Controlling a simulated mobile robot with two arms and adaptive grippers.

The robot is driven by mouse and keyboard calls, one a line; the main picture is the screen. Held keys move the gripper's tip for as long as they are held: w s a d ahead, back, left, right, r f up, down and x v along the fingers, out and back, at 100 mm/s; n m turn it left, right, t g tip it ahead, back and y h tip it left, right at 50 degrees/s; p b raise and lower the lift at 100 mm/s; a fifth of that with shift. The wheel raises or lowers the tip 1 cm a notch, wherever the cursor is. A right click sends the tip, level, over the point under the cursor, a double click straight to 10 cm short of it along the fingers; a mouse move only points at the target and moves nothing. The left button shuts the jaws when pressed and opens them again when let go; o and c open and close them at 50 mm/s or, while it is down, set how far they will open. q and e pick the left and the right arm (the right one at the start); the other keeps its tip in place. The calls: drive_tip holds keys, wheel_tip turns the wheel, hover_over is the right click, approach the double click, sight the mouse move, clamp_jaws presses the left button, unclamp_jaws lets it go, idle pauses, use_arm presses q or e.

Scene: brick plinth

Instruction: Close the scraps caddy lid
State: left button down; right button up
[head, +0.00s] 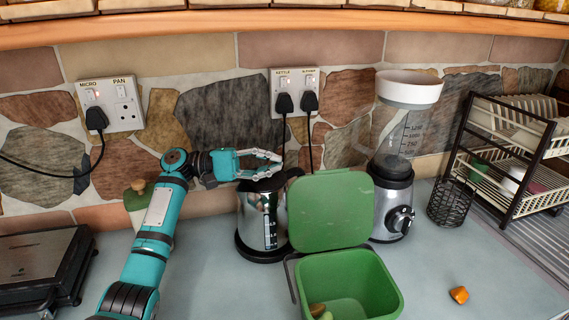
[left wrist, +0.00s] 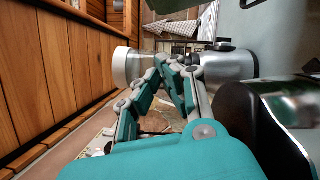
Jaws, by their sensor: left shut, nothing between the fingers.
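The green scraps caddy (head: 387,292) stands on the worktop at the front, right of centre. Its green lid (head: 331,210) is open, standing up at the back edge of the caddy. Some scraps (head: 318,311) show inside at the lower left. My left gripper (head: 278,166) is shut and empty, above the kettle, to the upper left of the lid and apart from it. In the left wrist view its closed fingers (left wrist: 178,82) point towards the blender. My right gripper is not in view.
A steel kettle (head: 262,225) stands directly left of the lid, below my left gripper. A blender (head: 391,190) stands close behind the lid on the right. A dish rack (head: 510,150) is at the far right. An orange scrap (head: 459,294) lies on otherwise clear worktop right of the caddy.

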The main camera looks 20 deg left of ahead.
use_arm(q)
drive_tip(key=s+d+r+p, duration=0.1)
drive_tip(key=d+p, duration=0.4)
drive_tip(key=d, duration=0.5)
drive_tip(key=shift+s+r, duration=0.25)
drive_tip(key=shift+r, duration=0.4)
drive_tip(key=shift+w+d+f, duration=0.1)
